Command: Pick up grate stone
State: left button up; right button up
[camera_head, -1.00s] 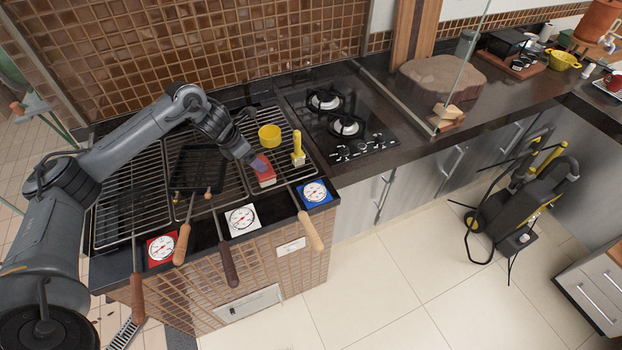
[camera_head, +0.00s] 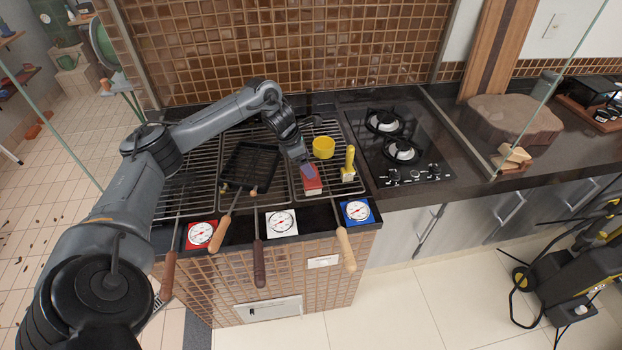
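A small red block with a pale lower part (camera_head: 312,181), which looks like the grate stone, sits on the grill grate near its front right. My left gripper (camera_head: 305,168) points down at the block from above, and its fingertips overlap the block's top. The fingers are small and blurred, so I cannot tell whether they are closed on it. The block appears to rest on the grate. My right gripper does not show.
A yellow pot (camera_head: 323,147) and a yellow-handled tool (camera_head: 348,164) stand close right of the block. A black pan (camera_head: 248,167) lies to its left. Skewers with wooden handles (camera_head: 223,235) and dials (camera_head: 282,223) line the front. A gas hob (camera_head: 400,150) is further right.

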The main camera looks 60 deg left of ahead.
pick_arm(q)
jog(key=x, duration=0.4)
jog(key=shift+s+d, duration=0.1)
jog(key=shift+d, duration=0.05)
jog(key=shift+c, duration=0.3)
jog(key=c, duration=1.1)
notch_tip(320, 180, up, 4)
jog(key=shift+r, duration=0.2)
jog(key=shift+w+d+r, duration=0.45)
jog(key=shift+d+r, duration=0.65)
jog(key=shift+d, duration=0.8)
jog(key=shift+w+d+r, duration=0.45)
jog(key=shift+d+r, duration=0.65)
jog(key=shift+d, duration=0.8)
jog(key=shift+w+d+r, duration=0.45)
jog(key=shift+d+r, duration=0.65)
jog(key=shift+d, duration=0.8)
